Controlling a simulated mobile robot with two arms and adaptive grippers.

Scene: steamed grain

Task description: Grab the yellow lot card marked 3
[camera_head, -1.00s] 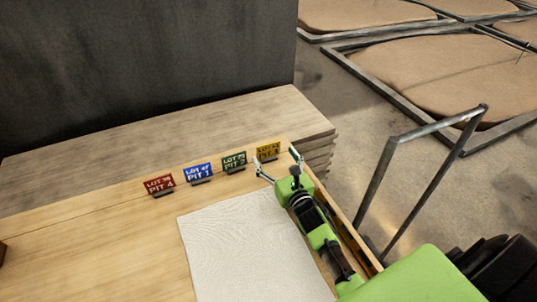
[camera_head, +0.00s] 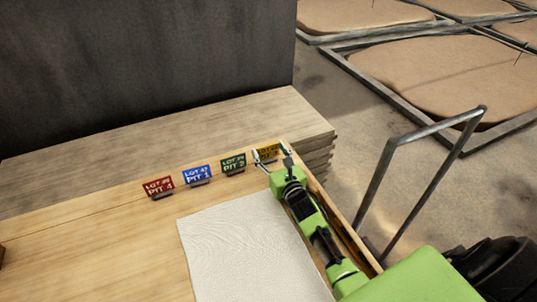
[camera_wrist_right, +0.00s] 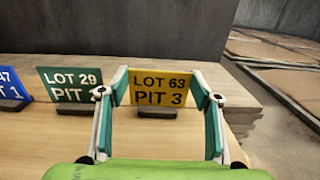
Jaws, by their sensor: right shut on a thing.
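The yellow lot card (camera_wrist_right: 160,88) reads "LOT 63 PIT 3" in the right wrist view and stands upright in a small dark holder (camera_wrist_right: 157,112). It is at the right end of a row of cards, and in the head view the yellow card (camera_head: 266,154) is partly covered by my gripper. My right gripper (camera_head: 271,155) is shut on the yellow card, with a finger at each side edge in the right wrist view (camera_wrist_right: 161,90). My left gripper is not in view.
A green card (camera_head: 233,163), a blue card (camera_head: 197,175) and a red card (camera_head: 158,187) stand in a row to the left. A white cloth (camera_head: 240,245) lies on the wooden table (camera_head: 90,250). A metal rail (camera_head: 376,180) stands beyond the table's right edge.

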